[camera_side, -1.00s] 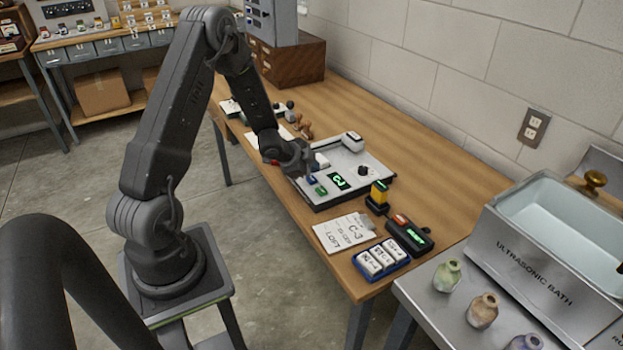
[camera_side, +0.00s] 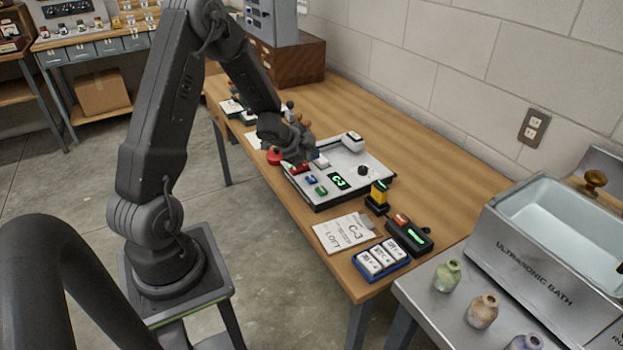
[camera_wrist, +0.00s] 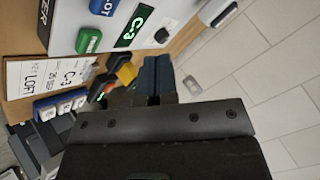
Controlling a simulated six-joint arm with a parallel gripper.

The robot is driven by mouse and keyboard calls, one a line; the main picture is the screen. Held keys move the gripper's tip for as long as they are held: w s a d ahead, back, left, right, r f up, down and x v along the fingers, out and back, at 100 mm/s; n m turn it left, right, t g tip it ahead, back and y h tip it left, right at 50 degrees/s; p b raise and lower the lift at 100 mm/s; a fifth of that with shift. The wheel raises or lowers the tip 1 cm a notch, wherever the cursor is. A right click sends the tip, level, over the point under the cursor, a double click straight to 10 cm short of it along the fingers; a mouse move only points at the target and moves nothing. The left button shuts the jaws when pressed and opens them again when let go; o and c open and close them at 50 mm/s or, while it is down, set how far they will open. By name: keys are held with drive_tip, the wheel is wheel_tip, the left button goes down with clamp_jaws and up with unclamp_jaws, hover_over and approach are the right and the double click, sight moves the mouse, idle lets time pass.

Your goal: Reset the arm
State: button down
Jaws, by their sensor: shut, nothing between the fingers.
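My gripper (camera_side: 290,148) is shut and empty, at the far left corner of the control panel, above or beside it; I cannot tell whether it touches anything. The white panel (camera_side: 352,157) lies on the wooden table and carries a green display (camera_side: 338,181) reading C-3. Blue (camera_side: 311,180), green (camera_side: 321,191) and red (camera_side: 299,168) buttons and a black knob (camera_side: 363,170) sit on the panel. A round red button (camera_side: 275,157) is by the panel's left edge, next to my gripper. In the wrist view the shut fingers (camera_wrist: 155,75) show beside the display (camera_wrist: 134,26).
A card (camera_side: 345,233) marked C-3 LOFT, a blue tray (camera_side: 369,272) of white blocks, a yellow-topped device (camera_side: 379,193) and a black box (camera_side: 409,234) stand in front of the panel. An ultrasonic bath (camera_side: 520,268) is at right.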

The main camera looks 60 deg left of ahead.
drive_tip(key=shift+r, duration=0.1)
drive_tip(key=s+d+r+n+g+y, duration=0.15)
drive_tip(key=d+r, duration=0.25)
drive_tip(key=r, duration=0.4)
drive_tip(key=s+d+r+n+t+y, duration=0.1)
drive_tip(key=s+d+r+n+y, duration=0.15)
drive_tip(key=d+r, duration=0.35)
drive_tip(key=s+d+r+n+g+h, duration=0.1)
drive_tip(key=s+d+r+n+h, duration=0.1)
drive_tip(key=s+d, duration=0.6)
drive_tip(key=s+d+r+n+g+h, duration=0.1)
drive_tip(key=s+d+r+g+h, duration=0.1)
drive_tip(key=s+d+r, duration=0.3)
drive_tip(key=s+d+h, duration=0.1)
drive_tip(key=s+d, duration=0.1)
drive_tip(key=s, duration=0.2)
drive_tip(key=shift+s+d+r+n, duration=0.15)
drive_tip(key=shift+d+r+n, duration=0.1)
drive_tip(key=shift+d+n, duration=0.15)
